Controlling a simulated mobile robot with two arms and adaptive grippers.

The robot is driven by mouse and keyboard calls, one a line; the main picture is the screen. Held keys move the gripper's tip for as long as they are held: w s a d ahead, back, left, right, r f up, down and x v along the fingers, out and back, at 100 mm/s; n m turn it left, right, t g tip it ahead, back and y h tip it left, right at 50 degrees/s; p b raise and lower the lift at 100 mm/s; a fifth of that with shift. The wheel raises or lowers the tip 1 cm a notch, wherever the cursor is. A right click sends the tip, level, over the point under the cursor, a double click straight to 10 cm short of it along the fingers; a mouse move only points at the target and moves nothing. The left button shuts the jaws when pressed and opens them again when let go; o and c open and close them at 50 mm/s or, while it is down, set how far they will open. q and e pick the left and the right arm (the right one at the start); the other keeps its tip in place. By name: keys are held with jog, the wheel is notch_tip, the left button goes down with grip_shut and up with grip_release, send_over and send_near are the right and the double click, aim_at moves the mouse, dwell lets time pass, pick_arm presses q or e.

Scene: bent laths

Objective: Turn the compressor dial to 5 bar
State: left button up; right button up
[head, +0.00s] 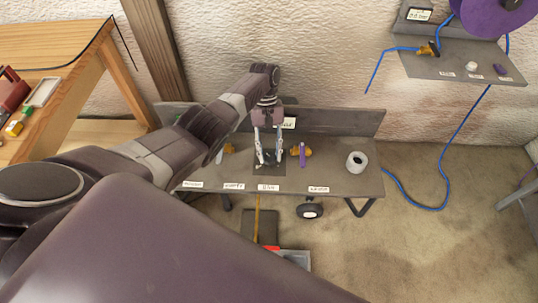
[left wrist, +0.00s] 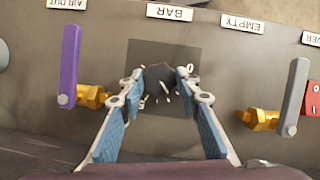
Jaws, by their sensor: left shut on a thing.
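The compressor dial is a dark round knob (left wrist: 160,79) on a darker square plate (left wrist: 150,52), below a label reading BAR, in the left wrist view. White marks stand around it; a 0 shows by the right fingertip, the other figures are partly hidden. My left gripper (head: 268,158) reaches down over the bench from above, its fingertips on either side of the knob and shut on it. In the left wrist view the gripper (left wrist: 162,88) covers the knob's sides, and I cannot tell which figure it points to. My right gripper is not in view.
A purple-handled brass valve (left wrist: 70,65) stands beside the dial by AIR OUT. A grey-handled one (left wrist: 293,92) is by EMPTY, near a red switch (left wrist: 314,100). A white-grey ring (head: 356,162) lies on the bench's (head: 335,178) right end. A blue hose (head: 461,140) hangs at right.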

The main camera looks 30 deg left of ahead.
pick_arm(q)
jog(key=m, duration=0.2)
jog(key=m+y+b, duration=0.1)
jog(key=shift+d+m+g, duration=0.2)
jog(key=shift+m+g, duration=0.1)
jog(key=shift+m, duration=0.1)
jog(key=m+y, duration=0.1)
jog(key=m, duration=0.2)
jog(key=shift+m+y, duration=0.3)
jog(key=shift+y, duration=0.1)
jog(key=m+y+p, duration=0.1)
jog(key=m, duration=0.2)
jog(key=shift+d+r+p, duration=0.15)
jog(key=shift+p, duration=0.25)
jog(key=shift+m+y+p, duration=0.7)
jog(key=shift+m+p, duration=0.1)
jog(key=shift+m, duration=0.9)
jog(key=shift+t, duration=0.4)
jog(key=o, duration=1.1)
